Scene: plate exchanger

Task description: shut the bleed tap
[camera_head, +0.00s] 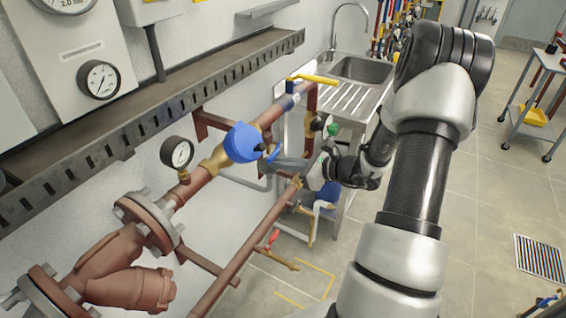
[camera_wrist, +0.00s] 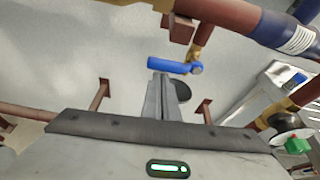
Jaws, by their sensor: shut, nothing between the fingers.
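A small brass tap with a blue lever (camera_wrist: 172,65) hangs under the copper-coloured pipe in the wrist view; no label shows that it is the bleed tap. Its lever lies nearly crosswise there, and also shows in the head view (camera_head: 273,153), beside a larger blue round body (camera_head: 242,142) on the pipe. My gripper (camera_wrist: 160,76) is shut and empty. Its fingertips are just below the lever in the wrist view; whether they touch it I cannot tell. In the head view my gripper (camera_head: 278,163) is close to the tap, which it partly hides.
A pressure gauge (camera_head: 177,152) stands on the pipe to the left. A yellow lever (camera_head: 315,80) is beyond, near the sink (camera_head: 362,70). A lower pipe (camera_head: 245,245) and a red-handled valve (camera_head: 272,238) are below. A perforated tray (camera_head: 150,105) runs along the wall above.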

